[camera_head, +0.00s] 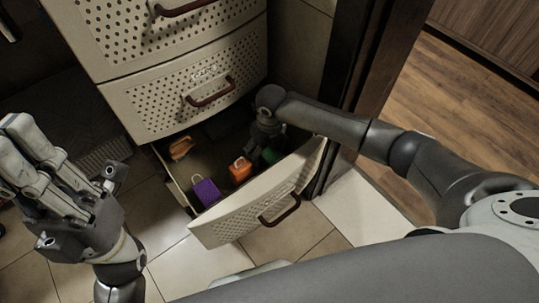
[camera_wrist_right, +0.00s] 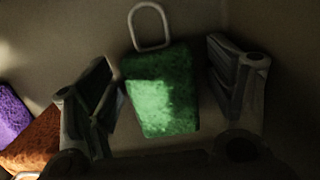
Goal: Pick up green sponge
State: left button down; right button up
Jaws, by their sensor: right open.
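The green sponge (camera_wrist_right: 162,95) lies in the open bottom drawer (camera_head: 262,203), with a pale loop at one end. In the right wrist view it sits between the two fingers of my right gripper (camera_wrist_right: 170,100), which are apart with gaps on both sides. In the head view the sponge (camera_head: 271,155) is partly hidden by my right gripper (camera_head: 268,135), which reaches down into the drawer's back right part. My left gripper (camera_head: 50,175) is raised at the left, outside the drawer, its fingers close together; it holds nothing I can see.
An orange sponge (camera_head: 240,170) and a purple sponge (camera_head: 206,192) lie in the drawer left of the green one. Another orange item (camera_head: 181,148) is near its back left. The upper drawers (camera_head: 180,92) are shut above. A dark wooden post (camera_head: 350,90) stands close on the right.

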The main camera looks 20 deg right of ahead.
jog(key=c, duration=0.9)
jog(key=shift+r, duration=0.1)
jog(key=shift+c, duration=0.2)
